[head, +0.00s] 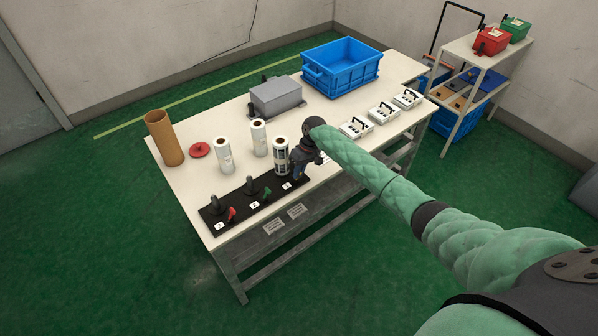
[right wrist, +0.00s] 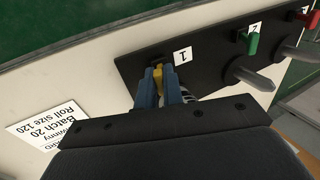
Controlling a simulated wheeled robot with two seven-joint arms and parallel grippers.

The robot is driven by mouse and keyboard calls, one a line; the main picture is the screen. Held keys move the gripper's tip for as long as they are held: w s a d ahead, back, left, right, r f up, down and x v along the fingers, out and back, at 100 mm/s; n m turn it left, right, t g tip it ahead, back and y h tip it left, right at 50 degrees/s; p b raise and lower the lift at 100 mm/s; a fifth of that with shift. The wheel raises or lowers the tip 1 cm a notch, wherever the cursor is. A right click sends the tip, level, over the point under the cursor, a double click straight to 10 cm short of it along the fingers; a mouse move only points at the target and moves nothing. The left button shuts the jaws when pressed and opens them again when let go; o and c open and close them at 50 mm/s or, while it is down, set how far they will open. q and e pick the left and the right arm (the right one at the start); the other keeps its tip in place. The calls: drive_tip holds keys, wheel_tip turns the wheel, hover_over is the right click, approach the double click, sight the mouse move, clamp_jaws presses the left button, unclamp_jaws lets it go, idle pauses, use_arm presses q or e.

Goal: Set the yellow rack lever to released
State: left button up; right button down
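The black rack (head: 245,203) lies along the table's near edge, with a red lever (head: 231,213) and a green lever (head: 266,192) beside their dark pegs. My right gripper (head: 299,160) is over the rack's right end and hides the yellow lever in the head view. In the right wrist view the yellow lever (right wrist: 158,76) stands between the two blue fingers of my right gripper (right wrist: 160,88), beside the label 1. The fingers look closed on it, with little or no gap. The green lever (right wrist: 251,40) also shows there. My left gripper is not in view.
A dark-banded roll (head: 281,155) stands right beside my right gripper. White rolls (head: 224,156), a brown tube (head: 164,138) and a red disc (head: 200,149) stand or lie further left. A grey box (head: 276,97), a blue crate (head: 341,70) and white boxes (head: 382,112) are behind and right.

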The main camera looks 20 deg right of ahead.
drive_tip(key=shift+d+f, duration=0.1)
drive_tip(key=shift+f, duration=0.05)
drive_tip(key=shift+w+d+f+y+b, duration=0.1)
drive_tip(key=shift+y+b, duration=0.3)
drive_tip(key=shift+b, duration=0.05)
drive_tip(key=shift+d+g+y, duration=0.2)
drive_tip(key=shift+g+y, duration=0.2)
drive_tip(key=shift+y, duration=0.1)
drive_tip(key=c, duration=1.5)
unclamp_jaws()
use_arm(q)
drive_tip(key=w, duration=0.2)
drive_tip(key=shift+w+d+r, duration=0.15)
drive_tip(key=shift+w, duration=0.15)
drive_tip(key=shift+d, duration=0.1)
